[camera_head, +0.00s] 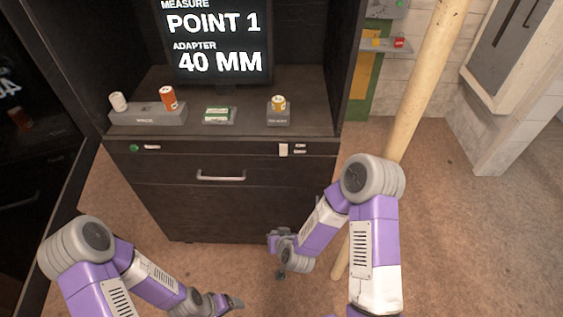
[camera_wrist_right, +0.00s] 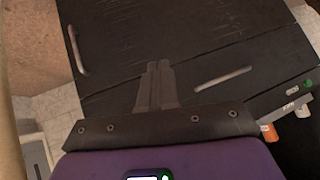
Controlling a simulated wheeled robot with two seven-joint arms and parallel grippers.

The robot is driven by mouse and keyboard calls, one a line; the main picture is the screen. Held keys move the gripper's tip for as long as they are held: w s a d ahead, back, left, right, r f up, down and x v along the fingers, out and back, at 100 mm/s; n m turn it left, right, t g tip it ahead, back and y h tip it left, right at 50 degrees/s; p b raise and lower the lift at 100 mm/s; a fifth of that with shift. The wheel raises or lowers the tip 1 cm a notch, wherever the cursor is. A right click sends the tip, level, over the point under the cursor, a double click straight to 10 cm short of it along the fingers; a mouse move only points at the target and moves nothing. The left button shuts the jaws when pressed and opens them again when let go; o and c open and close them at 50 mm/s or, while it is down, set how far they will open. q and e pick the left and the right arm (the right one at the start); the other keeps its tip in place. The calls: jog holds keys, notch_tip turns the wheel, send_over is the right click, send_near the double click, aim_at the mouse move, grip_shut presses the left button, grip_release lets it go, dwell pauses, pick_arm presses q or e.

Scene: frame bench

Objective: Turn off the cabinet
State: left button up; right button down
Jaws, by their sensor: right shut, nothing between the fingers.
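The dark cabinet (camera_head: 250,205) stands ahead of me with a drawer and a pale bar handle (camera_head: 220,178). On its front strip are a green round button (camera_head: 134,148) at the left and a white switch (camera_head: 283,150) beside small labels at the right. Its lit screen (camera_head: 217,45) reads "MEASURE POINT 1, ADAPTER 40 MM". My right gripper (camera_head: 281,274) is low in front of the cabinet's right part; the right wrist view shows its fingers (camera_wrist_right: 157,68) closed together, empty, before the dark front (camera_wrist_right: 180,40). My left gripper (camera_head: 238,302) is low near the bottom edge; its opening is unclear.
On the cabinet top stand a grey block (camera_head: 148,116) with a white and an orange cylinder, a green-and-white item (camera_head: 219,115), and a yellow cylinder (camera_head: 278,103) on a grey block. A pale pole (camera_head: 425,80) rises at the right. An open dark door (camera_head: 40,170) is left.

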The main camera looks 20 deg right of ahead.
jog(key=w+d+r+t+h, duration=0.2)
jog(key=w+r+t+h, duration=0.1)
jog(key=r, duration=0.4)
jog(key=w+d+r+m+t+h, duration=0.1)
jog(key=w+r+t+h, duration=0.1)
jog(key=r, duration=0.5)
jog(key=shift+w+d+r+t+h, duration=0.4)
jog(key=shift+w+t, duration=0.3)
jog(key=shift+w, duration=0.5)
jog(key=x, duration=1.4)
jog(key=shift+f, duration=0.1)
jog(key=s+a+f+b, duration=0.1)
jog(key=s+a+b, duration=0.1)
jog(key=s, duration=0.4)
jog(key=s+a+f+b, duration=0.1)
jog(key=s+f, duration=0.1)
jog(key=s, duration=0.4)
jog(key=shift+s+a+t+b, duration=0.3)
jog(key=shift+a+b, duration=0.05)
jog(key=shift+a, duration=0.05)
